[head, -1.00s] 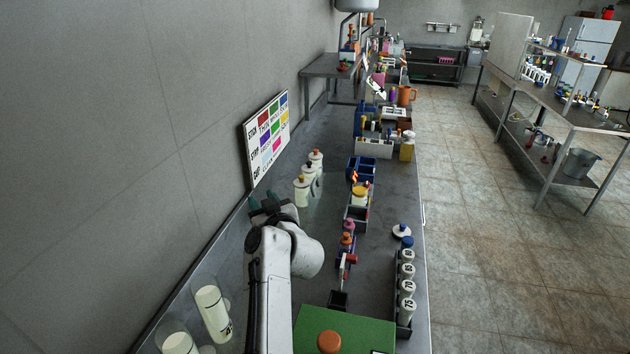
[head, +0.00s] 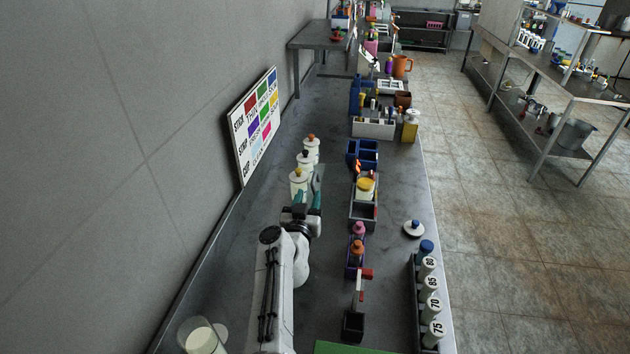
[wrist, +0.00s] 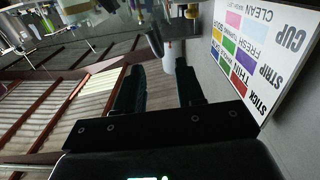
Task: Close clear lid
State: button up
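My gripper (head: 306,196) is over the left side of the bench, just in front of a row of white bottles (head: 299,180). Its two fingers are apart in the wrist view (wrist: 160,82), with nothing held between them. A faint see-through pane (head: 318,174) shows beside the bottles, close to the fingertips. It may be the clear lid, but its edges are too faint to tell its tilt or whether a finger touches it. In the wrist view, a small white bottle (wrist: 168,62) shows beyond the gap between the fingers.
A colour-labelled board (head: 256,124) leans at the wall. Dark bins (head: 363,208) and a lever stand (head: 354,322) line the middle. A clear cup (head: 200,338) is front left.

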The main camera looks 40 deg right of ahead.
aim_at(312, 181)
jog(key=shift+b+x, duration=0.5)
jog(key=shift+x, duration=3.05)
jog(key=shift+c, duration=0.3)
jog(key=c, duration=0.6)
jog(key=shift+w, duration=0.1)
grip_shut()
jog(key=shift+a, duration=0.1)
